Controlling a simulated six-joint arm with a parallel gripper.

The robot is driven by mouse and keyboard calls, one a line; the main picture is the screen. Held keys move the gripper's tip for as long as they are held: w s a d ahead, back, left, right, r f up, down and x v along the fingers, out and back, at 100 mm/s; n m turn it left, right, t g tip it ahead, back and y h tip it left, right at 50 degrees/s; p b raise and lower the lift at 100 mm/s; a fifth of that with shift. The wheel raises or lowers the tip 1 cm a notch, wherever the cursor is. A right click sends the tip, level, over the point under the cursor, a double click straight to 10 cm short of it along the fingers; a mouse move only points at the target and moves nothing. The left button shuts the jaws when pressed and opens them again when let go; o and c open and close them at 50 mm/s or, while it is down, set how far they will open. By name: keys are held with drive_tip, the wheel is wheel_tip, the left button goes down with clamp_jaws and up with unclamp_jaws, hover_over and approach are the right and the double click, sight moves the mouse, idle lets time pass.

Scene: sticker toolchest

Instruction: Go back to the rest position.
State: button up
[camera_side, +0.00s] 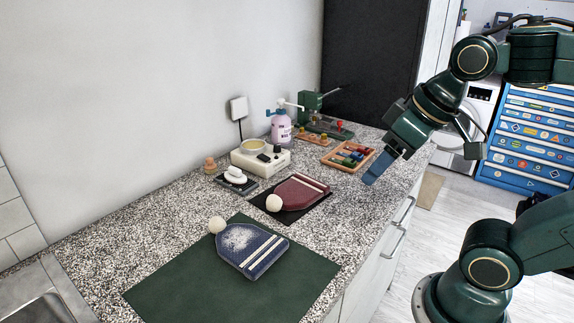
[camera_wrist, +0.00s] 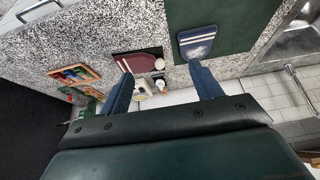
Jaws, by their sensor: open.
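My gripper (camera_side: 382,166) hangs above the right front edge of the speckled counter (camera_side: 150,222), tilted downward. In the wrist view its two blue fingers (camera_wrist: 161,73) are spread apart with nothing between them that they touch. A blue paddle-shaped piece (camera_side: 238,243) with white specks and cream stripes lies on the green mat (camera_side: 170,291); it also shows in the wrist view (camera_wrist: 196,42). A dark red piece (camera_side: 296,192) of similar shape lies on a black mat. My gripper is apart from all of them.
A wooden tray with coloured items (camera_side: 347,156) is the closest object to the gripper. Behind are a cream device (camera_side: 259,158), a pink bottle (camera_side: 281,126) and a green tool (camera_side: 311,104). A blue drawer chest (camera_side: 526,138) stands at right. Air around the gripper looks clear.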

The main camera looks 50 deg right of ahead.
drive_tip(key=shift+s+f, duration=0.75)
drive_tip(key=shift+s, duration=0.2)
